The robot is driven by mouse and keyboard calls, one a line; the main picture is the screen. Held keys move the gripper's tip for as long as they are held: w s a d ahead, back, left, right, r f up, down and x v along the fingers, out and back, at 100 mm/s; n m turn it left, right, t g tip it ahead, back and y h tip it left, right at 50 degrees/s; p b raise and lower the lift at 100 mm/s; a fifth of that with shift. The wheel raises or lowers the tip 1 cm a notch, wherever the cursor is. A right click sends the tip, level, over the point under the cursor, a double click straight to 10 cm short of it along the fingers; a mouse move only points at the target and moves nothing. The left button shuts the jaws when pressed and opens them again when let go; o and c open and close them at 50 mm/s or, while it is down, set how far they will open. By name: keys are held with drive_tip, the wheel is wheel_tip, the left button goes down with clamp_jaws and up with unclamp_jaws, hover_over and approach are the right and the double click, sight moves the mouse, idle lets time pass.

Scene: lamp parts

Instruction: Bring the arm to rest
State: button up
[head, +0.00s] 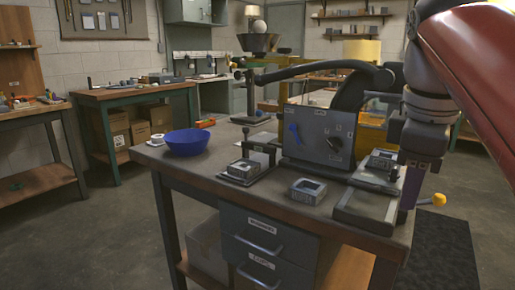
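My arm comes in from the upper right, with a red shell and grey joints. Its grey lower part (428,105) hangs over the right end of the workbench (215,181). The end of the arm overlaps dark parts there, and I cannot make out the fingers of my gripper or whether they hold anything. A long dark curved bar (315,69) stretches left from beside the arm, above the bench. A yellow lamp-like shade (362,50) stands behind it. A dark upturned shade with a pale globe (258,27) stands on a post farther left.
The bench holds a blue bowl (187,142), an upright grey panel (318,135), small grey fixtures (307,189) and a flat tray (368,211). A yellow knob (438,200) sticks out at its right edge. Other workbenches (135,92) stand behind left. Floor on the left is open.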

drive_tip(key=s+a+f+m+t, duration=0.1)
drive_tip(key=a+f+m, duration=0.1)
drive_tip(key=f, duration=0.6)
drive_tip(key=s+a+f+m+t, duration=0.1)
drive_tip(key=s+a+f+m, duration=0.1)
drive_tip(key=f+m, duration=0.3)
drive_tip(key=s+a+f+m+t+y, duration=0.1)
drive_tip(key=s+a+f+m, duration=0.1)
drive_tip(key=f, duration=1)
drive_tip(key=shift+a+f+m+t, duration=0.35)
drive_tip(key=shift+m+t, duration=0.05)
drive_tip(key=shift+m, duration=0.4)
drive_tip(key=shift+s, duration=0.1)
